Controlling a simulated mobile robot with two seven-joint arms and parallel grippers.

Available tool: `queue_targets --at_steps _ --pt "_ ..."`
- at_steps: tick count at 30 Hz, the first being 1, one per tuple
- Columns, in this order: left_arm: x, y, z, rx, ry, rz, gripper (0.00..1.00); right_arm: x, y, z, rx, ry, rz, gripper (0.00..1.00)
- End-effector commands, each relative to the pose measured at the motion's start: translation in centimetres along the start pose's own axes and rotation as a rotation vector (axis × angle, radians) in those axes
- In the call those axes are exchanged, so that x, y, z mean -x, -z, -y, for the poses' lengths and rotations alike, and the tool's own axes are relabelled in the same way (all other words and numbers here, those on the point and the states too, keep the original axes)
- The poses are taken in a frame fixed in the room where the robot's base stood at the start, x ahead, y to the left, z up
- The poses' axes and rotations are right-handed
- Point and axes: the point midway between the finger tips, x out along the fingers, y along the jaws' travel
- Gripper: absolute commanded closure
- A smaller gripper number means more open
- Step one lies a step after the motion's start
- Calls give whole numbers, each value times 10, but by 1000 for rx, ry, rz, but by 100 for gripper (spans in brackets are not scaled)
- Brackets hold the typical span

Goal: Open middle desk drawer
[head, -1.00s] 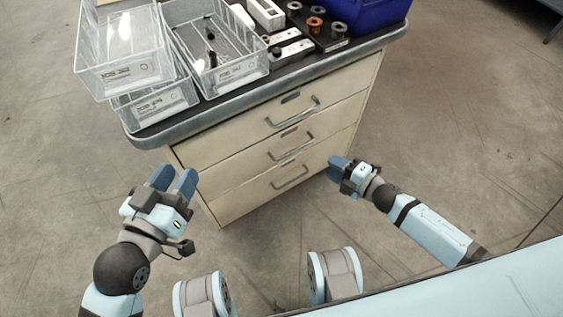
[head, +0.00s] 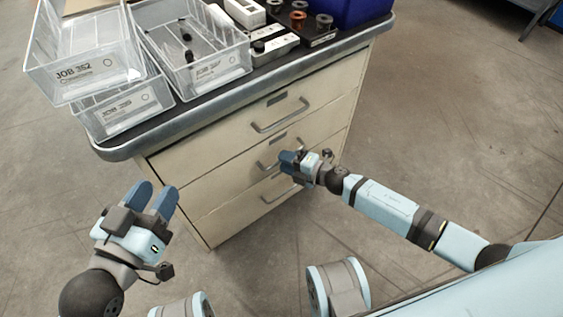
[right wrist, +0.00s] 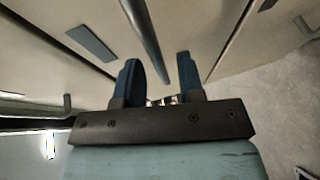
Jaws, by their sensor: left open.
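The beige desk cabinet has three stacked drawers, all closed. The middle drawer (head: 205,184) has a grey bar handle (head: 262,166), whose right part is hidden behind my right gripper (head: 286,162). That gripper is at the handle's right end, close to the drawer front. In the right wrist view, the two blue fingers (right wrist: 159,80) are apart, and a grey handle bar (right wrist: 141,38) runs down to between them; I cannot tell whether they touch it. My left gripper (head: 153,197) is open and empty, left of the cabinet and away from it.
The top drawer handle (head: 284,116) is above and the bottom drawer handle (head: 281,192) below. The dark worktop (head: 125,138) overhangs the drawers and carries clear bins (head: 210,68), small parts and a blue box (head: 358,8). The floor in front is clear.

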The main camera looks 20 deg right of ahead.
Motion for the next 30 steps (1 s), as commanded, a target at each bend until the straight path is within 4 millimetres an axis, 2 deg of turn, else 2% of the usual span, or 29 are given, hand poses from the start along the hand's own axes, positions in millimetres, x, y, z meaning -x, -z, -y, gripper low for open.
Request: queue_targets --at_steps 5,14,15,19,20,30 --pt "-1 0 3 -31 1 -17 57 -16 -1 0 1 0 1 65" --pt "-1 2 3 -36 1 -21 57 -18 0 0 0 1 1 65" --pt "-1 2 3 -36 1 -21 57 -18 0 0 0 1 1 67" --pt "-1 2 3 -36 0 -20 57 -18 0 0 0 1 1 97" --pt "-1 2 3 -35 0 -20 57 -18 0 0 0 1 1 100" --pt "-1 3 2 -32 0 -17 57 -12 2 1 -1 2 1 100"
